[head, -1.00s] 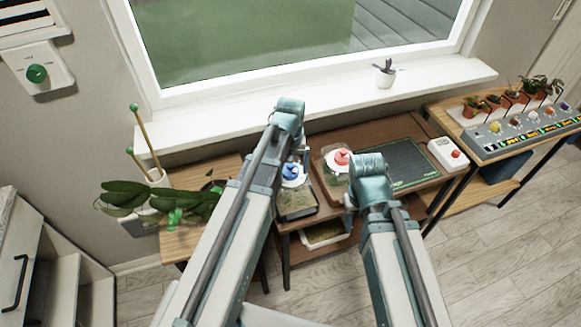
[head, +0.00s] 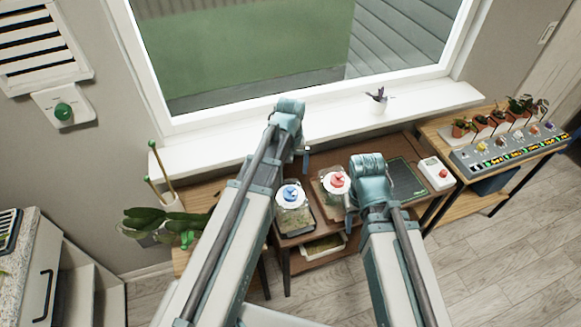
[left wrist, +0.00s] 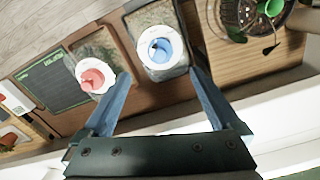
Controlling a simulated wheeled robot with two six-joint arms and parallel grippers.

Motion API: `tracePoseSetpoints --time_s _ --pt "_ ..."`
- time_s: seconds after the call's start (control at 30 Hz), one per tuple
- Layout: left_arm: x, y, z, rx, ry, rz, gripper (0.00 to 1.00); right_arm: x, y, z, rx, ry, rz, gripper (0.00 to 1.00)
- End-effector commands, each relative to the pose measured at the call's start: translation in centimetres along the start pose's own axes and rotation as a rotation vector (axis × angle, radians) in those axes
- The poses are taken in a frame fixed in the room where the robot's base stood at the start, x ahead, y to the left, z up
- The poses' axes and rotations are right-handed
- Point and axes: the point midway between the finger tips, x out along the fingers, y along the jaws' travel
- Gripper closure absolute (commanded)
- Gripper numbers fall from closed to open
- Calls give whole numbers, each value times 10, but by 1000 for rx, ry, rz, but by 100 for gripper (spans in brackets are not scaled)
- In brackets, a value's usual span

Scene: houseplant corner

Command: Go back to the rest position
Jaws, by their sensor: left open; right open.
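My left gripper (head: 306,160) is at the end of the left arm, mostly hidden behind its wrist in the head view. In the left wrist view my left gripper (left wrist: 158,72) has its two blue fingers wide apart and empty. Past the fingertips is a jar with a blue-knobbed white lid (left wrist: 162,47), also in the head view (head: 291,194). A jar with a red-knobbed white lid (head: 337,181) stands to its right. My right gripper (head: 350,217) is above the brown table, its fingers mostly hidden behind the wrist; nothing shows held in it.
A green mat (head: 407,180) and a white box with a red button (head: 436,173) are on the table's right. A plant with broad leaves (head: 147,219) is at left. The windowsill (head: 240,142) runs behind. Several potted plants and a control panel (head: 510,147) stand at right.

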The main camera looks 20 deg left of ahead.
Motion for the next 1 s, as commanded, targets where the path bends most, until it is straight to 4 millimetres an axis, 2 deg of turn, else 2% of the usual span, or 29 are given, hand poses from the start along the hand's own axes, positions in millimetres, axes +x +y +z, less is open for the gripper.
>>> tracePoseSetpoints --time_s 0.03,0.1,0.5,0.57,0.8,0.9,1.0 --pt "-10 0 0 0 0 0 4 -10 1 1 0 0 0 50" --pt "-13 0 0 0 0 0 4 -13 1 1 -1 0 0 50" --pt "-12 2 4 12 -1 -2 4 -12 1 1 -1 0 0 50" --pt "-11 8 18 52 -3 -8 4 -11 1 1 0 0 0 50" --pt "-3 46 119 408 -17 -70 4 -3 0 0 0 0 0 50" --pt "-2 53 149 527 -22 -91 4 -1 0 0 0 0 0 50" --pt "-1 56 165 600 -25 -106 4 0 0 0 0 0 0 50"
